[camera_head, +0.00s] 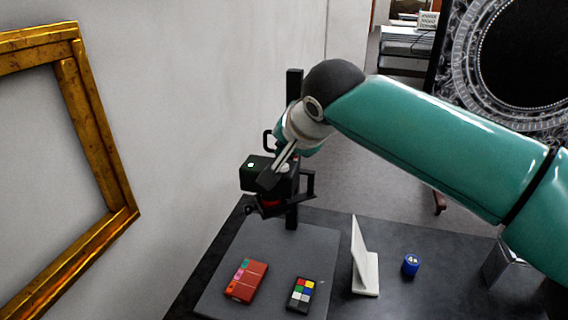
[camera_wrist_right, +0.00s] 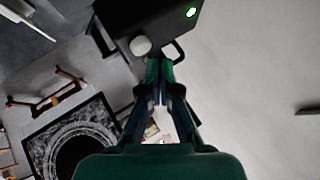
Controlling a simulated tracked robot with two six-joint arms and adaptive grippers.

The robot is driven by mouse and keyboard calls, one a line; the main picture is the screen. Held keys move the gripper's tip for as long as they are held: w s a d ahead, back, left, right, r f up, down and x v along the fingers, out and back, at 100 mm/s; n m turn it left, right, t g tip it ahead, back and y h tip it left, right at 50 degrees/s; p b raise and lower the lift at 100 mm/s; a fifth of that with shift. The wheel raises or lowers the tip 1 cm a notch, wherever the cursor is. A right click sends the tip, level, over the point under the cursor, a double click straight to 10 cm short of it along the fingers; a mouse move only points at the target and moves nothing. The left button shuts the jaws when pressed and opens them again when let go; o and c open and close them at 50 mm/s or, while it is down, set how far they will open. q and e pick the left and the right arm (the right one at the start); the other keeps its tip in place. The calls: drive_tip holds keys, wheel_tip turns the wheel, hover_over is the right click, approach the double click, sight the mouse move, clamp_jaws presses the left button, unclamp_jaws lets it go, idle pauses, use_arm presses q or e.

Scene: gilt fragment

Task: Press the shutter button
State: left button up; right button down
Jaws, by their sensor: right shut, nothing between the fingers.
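A black camera (camera_head: 254,174) with a small green light is mounted on a dark upright post, over a grey board on the table. Its red lens ring shows underneath. In the right wrist view the camera body (camera_wrist_right: 150,18) is at the top, with a round pale shutter button (camera_wrist_right: 141,46) on it. My right gripper (camera_head: 270,178) is above the camera in the head view, shut and empty. In the right wrist view its fingertips (camera_wrist_right: 159,66) lie just below and right of the button; I cannot tell whether they touch the camera. My left gripper is not in view.
A red colour-marked case (camera_head: 246,281) and a colour checker (camera_head: 301,295) lie on the grey board (camera_head: 315,240). A white folded stand (camera_head: 364,268) and a blue jar (camera_head: 411,265) stand to the right. A gilt frame (camera_head: 118,222) is at the left wall.

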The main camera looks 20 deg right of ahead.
sight(285, 167)
wheel_tip(285, 167, up, 5)
drive_tip(key=p, duration=0.4)
idle(0.6)
